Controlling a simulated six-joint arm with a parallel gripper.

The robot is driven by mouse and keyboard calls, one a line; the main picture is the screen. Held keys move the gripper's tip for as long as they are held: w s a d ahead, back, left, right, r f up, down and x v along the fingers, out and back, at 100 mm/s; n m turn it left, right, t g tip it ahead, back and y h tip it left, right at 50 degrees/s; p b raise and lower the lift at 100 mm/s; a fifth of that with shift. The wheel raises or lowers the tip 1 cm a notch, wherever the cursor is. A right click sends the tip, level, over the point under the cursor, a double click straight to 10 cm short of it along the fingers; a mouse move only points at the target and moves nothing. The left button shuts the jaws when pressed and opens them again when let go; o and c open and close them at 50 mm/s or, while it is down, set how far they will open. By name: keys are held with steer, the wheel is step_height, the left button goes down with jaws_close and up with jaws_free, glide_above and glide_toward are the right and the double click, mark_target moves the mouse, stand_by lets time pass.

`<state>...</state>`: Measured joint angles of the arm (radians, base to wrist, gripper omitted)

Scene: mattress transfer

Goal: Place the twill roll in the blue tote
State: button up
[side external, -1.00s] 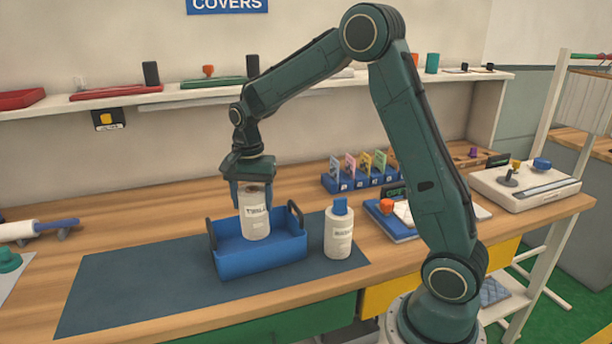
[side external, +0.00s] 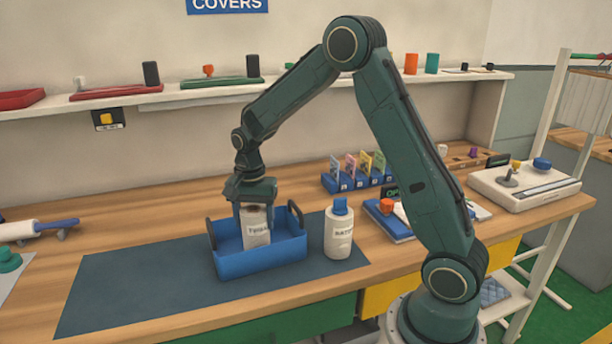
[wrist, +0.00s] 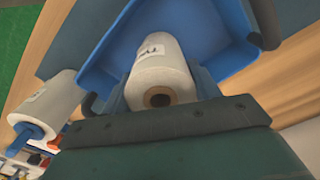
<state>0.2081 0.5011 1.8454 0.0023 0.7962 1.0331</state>
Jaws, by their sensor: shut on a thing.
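The twill roll (side external: 256,229) is a white upright roll with a printed label. My gripper (side external: 256,207) is shut on its upper part and points straight down. The roll's lower part is inside the blue tote (side external: 262,264), hidden behind the tote's front wall, so I cannot tell if it touches the floor. In the wrist view the roll (wrist: 160,72) shows its hollow brown core, with the tote (wrist: 100,66) around it. The tote has two dark handles and stands on the dark mat.
A second white roll with a blue top (side external: 338,232) stands just right of the tote on the mat (side external: 140,285). A blue card rack (side external: 355,178) and a blue tray with an orange item stand behind it to the right. The mat's left part is clear.

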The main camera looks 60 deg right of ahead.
steer(key=shift+f, duration=0.1)
steer(key=o, duration=1.2)
step_height(320, 180, up, 12)
steer(key=shift+r, duration=0.2)
stand_by(0.5)
